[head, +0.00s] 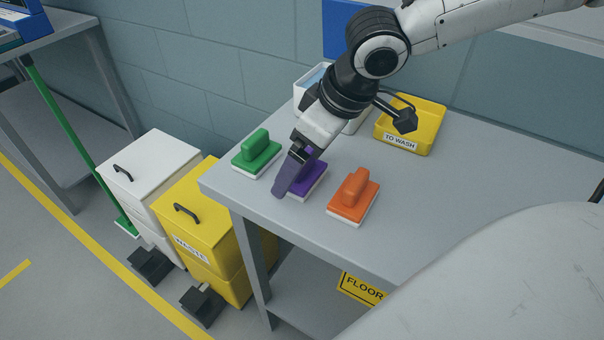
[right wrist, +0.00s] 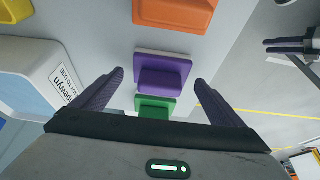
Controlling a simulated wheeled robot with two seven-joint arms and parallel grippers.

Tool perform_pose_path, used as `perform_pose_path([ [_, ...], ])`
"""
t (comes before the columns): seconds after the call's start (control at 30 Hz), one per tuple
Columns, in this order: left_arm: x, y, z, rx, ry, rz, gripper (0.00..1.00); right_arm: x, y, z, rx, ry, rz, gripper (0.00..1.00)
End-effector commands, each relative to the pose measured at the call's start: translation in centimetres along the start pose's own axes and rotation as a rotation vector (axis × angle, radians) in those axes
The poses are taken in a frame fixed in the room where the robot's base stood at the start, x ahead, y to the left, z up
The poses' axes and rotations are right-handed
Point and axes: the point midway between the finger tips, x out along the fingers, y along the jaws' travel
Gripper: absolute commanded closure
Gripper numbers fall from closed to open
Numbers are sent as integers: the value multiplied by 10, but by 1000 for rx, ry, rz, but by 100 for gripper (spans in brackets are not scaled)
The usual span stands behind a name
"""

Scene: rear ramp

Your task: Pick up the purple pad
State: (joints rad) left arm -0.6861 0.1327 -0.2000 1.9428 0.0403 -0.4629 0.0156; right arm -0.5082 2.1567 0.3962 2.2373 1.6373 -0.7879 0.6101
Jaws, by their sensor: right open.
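The purple pad (head: 317,184) has a purple handle and a white underside. It lies on the grey table between the green pad (head: 257,153) and the orange pad (head: 354,196). My right gripper (head: 284,188) is above the purple pad, pointing down, and partly hides it in the head view. In the right wrist view, the purple pad (right wrist: 163,62) shows between the two spread fingers, with nothing held. I cannot tell whether the fingers touch it. My left gripper (right wrist: 268,46) seems to show small at the right of the right wrist view, its opening unclear.
A white bin (head: 308,92) and a yellow "TO WASH" tray (head: 428,137) stand at the table's back. White (head: 150,170) and yellow (head: 190,225) pedal bins stand left of the table. The table's right part (head: 480,180) is clear.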

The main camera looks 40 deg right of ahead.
Motion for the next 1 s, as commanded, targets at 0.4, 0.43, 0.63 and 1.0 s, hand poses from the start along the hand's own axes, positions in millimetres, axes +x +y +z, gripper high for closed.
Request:
perform_pose_path([
  [0.4, 1, 1, 1, 2, -1, 2, 69, 8, 0, -1, -1, 2, -1, 21],
  [0.43, 1, 1, 1, 2, -1, 2, 69, 8, 0, -1, -1, 2, -1, 26],
  [0.63, 1, 1, 0, 2, 0, 2, 69, 8, 0, -1, -1, 3, -1, 53],
  [1.0, -4, 2, -6, 0, 5, 2, 69, -14, 0, -11, -1, 7, 2, 53],
])
